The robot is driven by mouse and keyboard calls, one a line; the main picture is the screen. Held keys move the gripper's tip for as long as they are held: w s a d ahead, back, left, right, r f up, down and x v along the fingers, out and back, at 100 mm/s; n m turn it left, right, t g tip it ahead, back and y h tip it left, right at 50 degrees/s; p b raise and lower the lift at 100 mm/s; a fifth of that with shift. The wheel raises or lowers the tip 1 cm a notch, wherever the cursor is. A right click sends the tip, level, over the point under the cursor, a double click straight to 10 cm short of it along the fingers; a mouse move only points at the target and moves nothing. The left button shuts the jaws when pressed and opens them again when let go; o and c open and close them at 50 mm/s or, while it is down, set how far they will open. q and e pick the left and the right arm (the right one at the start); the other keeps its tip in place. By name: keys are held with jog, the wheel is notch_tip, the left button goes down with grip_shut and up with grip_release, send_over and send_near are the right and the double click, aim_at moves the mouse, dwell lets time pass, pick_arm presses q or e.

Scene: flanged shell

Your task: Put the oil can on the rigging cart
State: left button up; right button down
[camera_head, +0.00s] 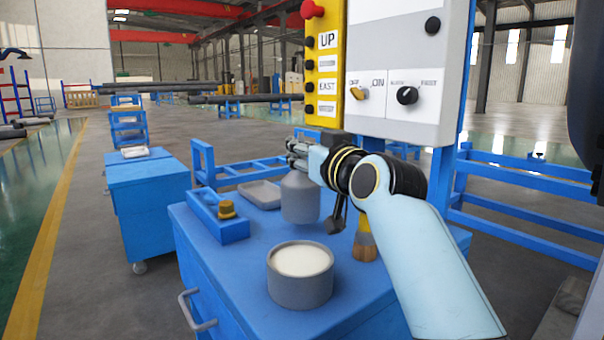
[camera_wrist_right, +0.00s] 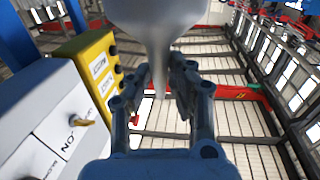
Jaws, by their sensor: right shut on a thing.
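The grey oil can (camera_head: 299,198) hangs or stands upright over the back middle of the near blue cart (camera_head: 245,268); I cannot tell if its base touches the top. My right gripper (camera_head: 300,150) reaches in from the right and is shut at the can's narrow top. In the right wrist view the can's body (camera_wrist_right: 165,12) fills the top and its tapered neck runs down between the fingers of the gripper (camera_wrist_right: 165,88). A second blue cart (camera_head: 150,197) stands behind to the left. Neither cart is labelled. My left gripper is out of view.
A yellow and grey control box (camera_head: 395,75) hangs close behind my right arm.

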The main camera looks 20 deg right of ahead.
aim_at(304, 180)
jog(key=shift+f, duration=1.4)
jog(key=c, duration=1.5)
grip_release()
jog(key=shift+f, duration=0.1)
jog(key=shift+s, duration=0.2)
jog(key=s, duration=0.3)
jog(key=s+d, duration=0.1)
jog(key=s, duration=0.3)
jog(key=s+d, duration=0.1)
jog(key=s, duration=0.3)
jog(key=shift+s+p, duration=0.2)
jog(key=shift+p, duration=0.1)
